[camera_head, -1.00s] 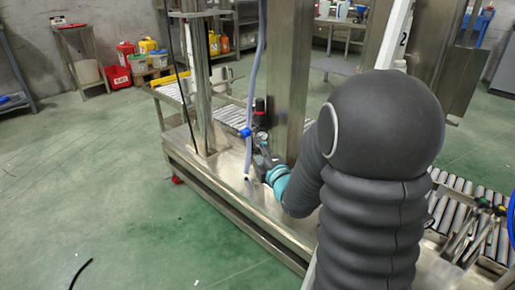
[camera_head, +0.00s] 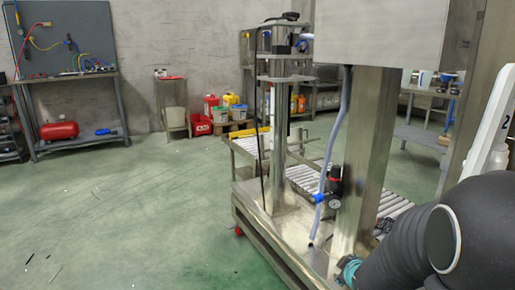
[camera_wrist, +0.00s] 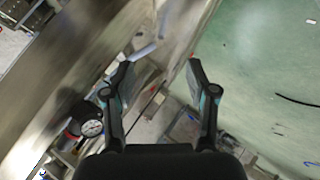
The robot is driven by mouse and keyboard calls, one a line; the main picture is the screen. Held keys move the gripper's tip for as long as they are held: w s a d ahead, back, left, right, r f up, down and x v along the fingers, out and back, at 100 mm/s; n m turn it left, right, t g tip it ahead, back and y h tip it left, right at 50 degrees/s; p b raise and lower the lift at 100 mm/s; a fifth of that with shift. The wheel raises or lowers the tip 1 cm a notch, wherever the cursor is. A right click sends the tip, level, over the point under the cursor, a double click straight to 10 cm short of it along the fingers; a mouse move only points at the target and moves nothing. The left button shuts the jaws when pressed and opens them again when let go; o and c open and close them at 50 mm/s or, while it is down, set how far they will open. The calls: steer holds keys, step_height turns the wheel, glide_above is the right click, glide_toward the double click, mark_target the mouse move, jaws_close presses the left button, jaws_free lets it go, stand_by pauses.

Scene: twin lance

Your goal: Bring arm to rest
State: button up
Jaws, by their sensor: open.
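My arm, in a ribbed dark grey sleeve, fills the lower right of the head view, with its teal wrist band at the bottom edge. My gripper (camera_wrist: 160,85) shows in the wrist view with its two dark fingers spread apart and nothing between them. It points down over the steel machine frame, and the view there is slightly blurred.
A steel post (camera_head: 366,160) and a hanging grey hose (camera_head: 334,150) stand close to my arm. A pressure gauge (camera_wrist: 92,128) is just left of the fingers. A roller conveyor (camera_head: 310,180) lies behind. Green floor (camera_head: 130,210) at left is mostly clear.

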steer(key=s+a+r+m+g+p, duration=0.1)
steer(key=s+a+r+m+g, duration=0.25)
steer(key=s, duration=0.55)
steer(key=s+a+r+m+g+p, duration=0.1)
steer(key=s+r+m+g+p, duration=0.15)
steer(key=s+r+m, duration=0.55)
steer(key=s+a+r+n+t+y+p, duration=0.1)
steer(key=s+a+r+n, duration=0.1)
steer(key=s+a+r, duration=0.3)
steer(key=s+r, duration=0.3)
steer(key=s, duration=0.1)
steer(key=shift+a+r+t+p, duration=0.2)
steer(key=shift+r+t+p, duration=0.1)
steer(key=shift+s+n, duration=0.2)
steer(key=shift+n, duration=0.05)
